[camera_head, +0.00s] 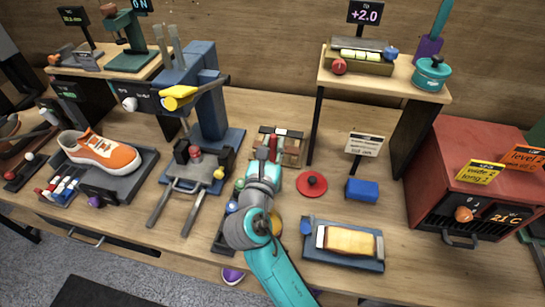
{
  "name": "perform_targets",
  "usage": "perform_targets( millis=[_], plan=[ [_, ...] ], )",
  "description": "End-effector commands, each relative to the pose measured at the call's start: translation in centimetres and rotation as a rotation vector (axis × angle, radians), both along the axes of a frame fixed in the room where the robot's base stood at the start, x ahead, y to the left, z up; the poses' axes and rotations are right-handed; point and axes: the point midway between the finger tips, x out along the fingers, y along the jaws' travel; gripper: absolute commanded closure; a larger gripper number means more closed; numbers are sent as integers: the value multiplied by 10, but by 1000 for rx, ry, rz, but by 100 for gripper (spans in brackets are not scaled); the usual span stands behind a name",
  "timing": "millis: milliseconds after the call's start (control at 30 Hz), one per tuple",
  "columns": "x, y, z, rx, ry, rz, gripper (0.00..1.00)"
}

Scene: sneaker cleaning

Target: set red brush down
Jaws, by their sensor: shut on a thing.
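My arm reaches up from the bottom middle of the head view. My gripper (270,160) is over a small wooden rack (292,150) at the middle back of the bench. It is shut on a narrow red piece, which I take to be the red brush (273,147). The brush is at the rack, partly hidden by my gripper. I cannot tell whether it touches the rack. An orange and white sneaker (100,152) lies on a grey tray (135,180) at the left.
A blue press stand (212,110) with a yellow handle is left of my gripper. A red disc (311,190), a blue block (362,190) and a tray (345,262) with a pale brown slab are to the right. A raised shelf (385,78) and a red oven (465,165) stand farther right.

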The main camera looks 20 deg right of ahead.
Motion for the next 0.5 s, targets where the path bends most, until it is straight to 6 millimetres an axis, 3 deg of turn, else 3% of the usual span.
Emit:
perform_targets(
  millis=[300,500],
  plan=[
    [0,0,-36,-2,3,0,100],
    [0,0,-39,-1,1,0,100]
  ],
)
